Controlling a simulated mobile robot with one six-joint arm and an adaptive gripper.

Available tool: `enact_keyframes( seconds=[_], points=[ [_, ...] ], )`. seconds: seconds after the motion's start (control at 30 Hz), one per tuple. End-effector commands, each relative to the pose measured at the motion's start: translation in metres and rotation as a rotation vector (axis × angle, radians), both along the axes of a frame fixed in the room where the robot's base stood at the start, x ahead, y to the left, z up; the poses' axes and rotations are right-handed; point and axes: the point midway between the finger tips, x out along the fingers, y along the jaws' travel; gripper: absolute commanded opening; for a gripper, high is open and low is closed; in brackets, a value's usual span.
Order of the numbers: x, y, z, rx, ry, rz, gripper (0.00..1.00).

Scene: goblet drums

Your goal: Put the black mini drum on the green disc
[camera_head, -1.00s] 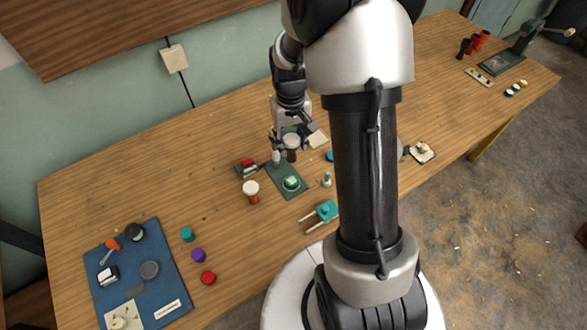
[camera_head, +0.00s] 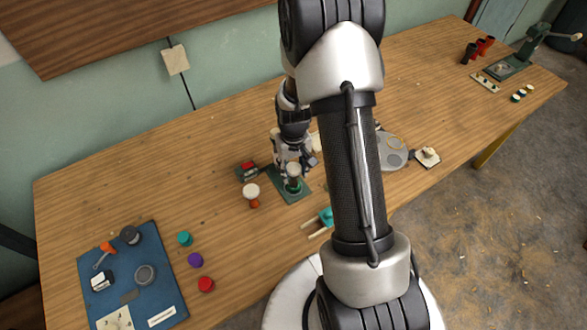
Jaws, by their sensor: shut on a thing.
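The black mini drum (camera_head: 293,171), with a pale round top and a dark body, is held upright in my gripper (camera_head: 291,163). The green disc (camera_head: 293,188) lies on a dark green base plate (camera_head: 296,199) on the table, directly under the drum in this view. The drum and gripper cover part of the disc. I cannot tell whether the drum's foot touches the disc. My gripper is shut on the drum.
A red-bodied mini drum (camera_head: 252,192) stands left of the plate, with a red-topped object (camera_head: 247,171) behind it. Teal (camera_head: 184,239), purple (camera_head: 195,260) and red (camera_head: 206,284) pieces stand beside a blue mat (camera_head: 168,288). A grey round plate (camera_head: 394,153) lies partly behind my arm.

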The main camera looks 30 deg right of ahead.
Motion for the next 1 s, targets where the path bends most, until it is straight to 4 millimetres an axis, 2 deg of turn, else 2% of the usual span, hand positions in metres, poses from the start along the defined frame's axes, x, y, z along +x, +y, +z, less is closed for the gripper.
enact_keyframes(
  seconds=[0.17,0.2,0.5,0.83,1.0],
  points=[
    [0.0,0.0,-0.004,0.0,0.0,0.0,0.16],
    [0.0,0.0,-0.004,0.0,0.0,0.0,0.41],
    [0.0,0.0,-0.003,0.0,0.0,0.0,0.6],
    [0.0,0.0,0.0,0.0,0.0,0.0,0.6],
    [0.001,0.0,0.022,-0.001,-0.004,0.0,0.6]
  ],
)
